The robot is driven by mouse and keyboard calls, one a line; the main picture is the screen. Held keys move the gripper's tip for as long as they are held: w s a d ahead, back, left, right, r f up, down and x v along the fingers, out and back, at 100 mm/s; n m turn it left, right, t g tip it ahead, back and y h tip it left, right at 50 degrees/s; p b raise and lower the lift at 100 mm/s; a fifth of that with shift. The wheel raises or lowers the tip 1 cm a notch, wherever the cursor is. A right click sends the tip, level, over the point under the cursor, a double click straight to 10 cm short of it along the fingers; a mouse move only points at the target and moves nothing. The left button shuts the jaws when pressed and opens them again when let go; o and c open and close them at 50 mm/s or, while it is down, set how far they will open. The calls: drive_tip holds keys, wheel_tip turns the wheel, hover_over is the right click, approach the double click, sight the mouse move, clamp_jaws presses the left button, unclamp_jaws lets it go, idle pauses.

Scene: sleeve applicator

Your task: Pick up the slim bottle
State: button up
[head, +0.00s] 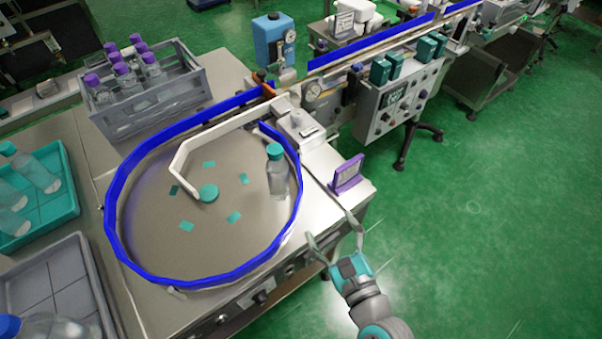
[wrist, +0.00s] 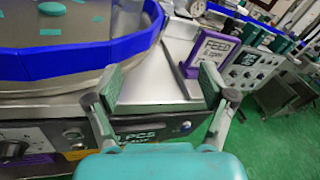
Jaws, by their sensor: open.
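A clear bottle with a teal cap (head: 277,178) stands upright on the round metal turntable (head: 235,255), near its right side, inside the blue rail. Clear bottles with purple caps (head: 125,78) stand in a grey crate. Clear bottles with teal caps (head: 35,172) lie in a teal tray at the left. A bottle with a blue cap (head: 50,326) is partly in view at the lower left. I cannot tell for sure which is the slim one. My gripper (head: 331,228) is open and empty, by the machine's front right edge; its fingers also show in the wrist view (wrist: 161,85), with no bottle there.
A blue rail (head: 112,215) rings the turntable, and a white angled guide (head: 205,140) stands inside it. A purple sign (head: 346,174) stands near my gripper, reading "FEED" in the wrist view (wrist: 208,50). A control box (head: 400,100) is behind. Green floor is clear at the right.

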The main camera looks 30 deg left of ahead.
sight(283, 176)
drive_tip(key=a+r+g+y, duration=0.1)
drive_tip(key=a, duration=0.2)
drive_tip(key=w+a+r+m, duration=0.1)
drive_tip(key=a+r, duration=0.1)
drive_tip(key=a, duration=0.2)
drive_tip(key=w+a+r+g+y, duration=0.1)
drive_tip(key=a, duration=0.2)
drive_tip(key=shift+a+r+m+g+y, duration=0.3)
drive_tip(key=shift+a+r, duration=0.05)
drive_tip(key=shift+a, duration=0.05)
drive_tip(key=shift+x, duration=3.1)
drive_tip(key=shift+w+f, duration=0.1)
drive_tip(key=shift+f, duration=0.05)
drive_tip(key=c, duration=1.5)
